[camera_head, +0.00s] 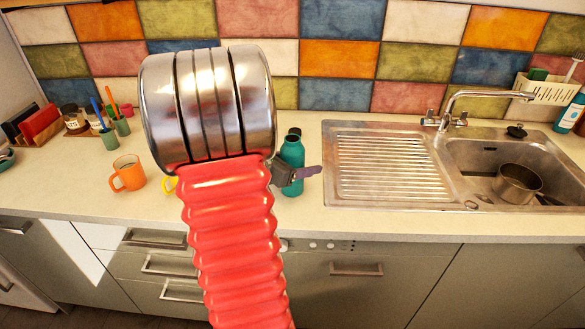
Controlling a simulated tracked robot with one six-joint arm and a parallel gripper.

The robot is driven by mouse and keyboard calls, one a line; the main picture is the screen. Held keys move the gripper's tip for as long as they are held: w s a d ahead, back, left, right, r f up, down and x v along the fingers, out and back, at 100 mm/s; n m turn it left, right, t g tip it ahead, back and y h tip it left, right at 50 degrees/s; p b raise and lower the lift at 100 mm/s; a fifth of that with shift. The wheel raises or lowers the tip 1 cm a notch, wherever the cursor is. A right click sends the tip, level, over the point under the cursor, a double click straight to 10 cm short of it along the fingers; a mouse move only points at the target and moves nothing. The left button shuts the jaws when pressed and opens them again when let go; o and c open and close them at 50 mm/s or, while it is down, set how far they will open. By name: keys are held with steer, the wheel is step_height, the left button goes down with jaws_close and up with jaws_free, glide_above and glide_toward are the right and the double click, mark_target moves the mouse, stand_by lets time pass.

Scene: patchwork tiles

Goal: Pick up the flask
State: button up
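The teal flask (292,152) with a dark cap stands upright on the pale counter, left of the sink's drainboard. My gripper (306,173) shows only in part, as a dark grey body and a purple finger crossing in front of the flask's middle. The rest of it is hidden behind my red and metal arm. I cannot tell whether it touches the flask or how far its fingers are apart.
An orange mug (129,173) and a partly hidden yellow thing (169,184) are left of my arm. Green cups (121,126) with brushes stand behind. At right are the drainboard (385,165), a tap (470,97) and a pot (517,183) in the sink.

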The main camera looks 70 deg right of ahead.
steer(key=c, duration=1.5)
steer(key=shift+r, duration=0.1)
step_height(320, 180, up, 10)
stand_by(0.5)
